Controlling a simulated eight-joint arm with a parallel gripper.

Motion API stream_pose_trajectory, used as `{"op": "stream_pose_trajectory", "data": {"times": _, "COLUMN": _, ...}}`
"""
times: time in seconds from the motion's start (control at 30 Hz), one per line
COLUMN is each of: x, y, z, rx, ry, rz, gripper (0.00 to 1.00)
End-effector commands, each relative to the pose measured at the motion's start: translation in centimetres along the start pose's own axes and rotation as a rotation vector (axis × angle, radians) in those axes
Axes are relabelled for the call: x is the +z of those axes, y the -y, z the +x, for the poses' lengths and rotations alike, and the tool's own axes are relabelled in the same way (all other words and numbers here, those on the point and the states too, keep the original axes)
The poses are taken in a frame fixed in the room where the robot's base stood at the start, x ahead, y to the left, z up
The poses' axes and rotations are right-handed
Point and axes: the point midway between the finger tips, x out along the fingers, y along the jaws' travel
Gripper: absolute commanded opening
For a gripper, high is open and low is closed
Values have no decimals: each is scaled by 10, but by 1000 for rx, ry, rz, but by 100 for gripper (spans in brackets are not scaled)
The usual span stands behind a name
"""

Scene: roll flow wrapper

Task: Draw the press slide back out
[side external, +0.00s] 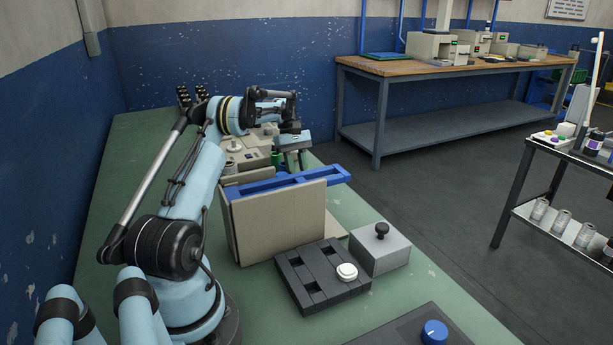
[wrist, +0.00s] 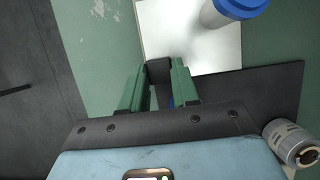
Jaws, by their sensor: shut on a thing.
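My gripper (wrist: 157,78) has two green fingers, shut on a dark block (wrist: 159,70) in the wrist view. The block stands at the near edge of a white plate (wrist: 180,40). Whether this block is the handle of the press slide, I cannot tell for sure. A white cylinder with a blue end (wrist: 222,10) is above the plate, ahead and to the right of the fingers. In the side external view my gripper (side external: 291,160) is low over the far part of the green bench, beyond the blue rail; what it holds is hidden there.
A beige panel with a blue rail (side external: 285,184) stands nearer the camera. A dark slotted tray (side external: 305,285) with a white disc (side external: 346,271) and a grey box with a black knob (side external: 382,250) are in front. A metal can (wrist: 290,141) is right of my gripper.

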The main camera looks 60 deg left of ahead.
Motion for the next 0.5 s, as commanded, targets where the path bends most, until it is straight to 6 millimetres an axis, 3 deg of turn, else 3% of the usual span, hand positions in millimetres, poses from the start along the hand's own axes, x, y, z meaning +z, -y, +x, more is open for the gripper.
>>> {"op": "stream_pose_trajectory", "data": {"times": 0.23, "x": -4, "y": 0, "z": -2, "rx": 11, "ry": -15, "rz": -1, "gripper": 0}}
{"op": "stream_pose_trajectory", "data": {"times": 0.27, "x": -4, "y": 0, "z": -2, "rx": 11, "ry": -15, "rz": -1, "gripper": 33}}
{"op": "stream_pose_trajectory", "data": {"times": 0.4, "x": -4, "y": 0, "z": -2, "rx": 9, "ry": -13, "rz": -1, "gripper": 54}}
{"op": "stream_pose_trajectory", "data": {"times": 0.5, "x": -4, "y": 0, "z": -2, "rx": 8, "ry": -12, "rz": -1, "gripper": 55}}
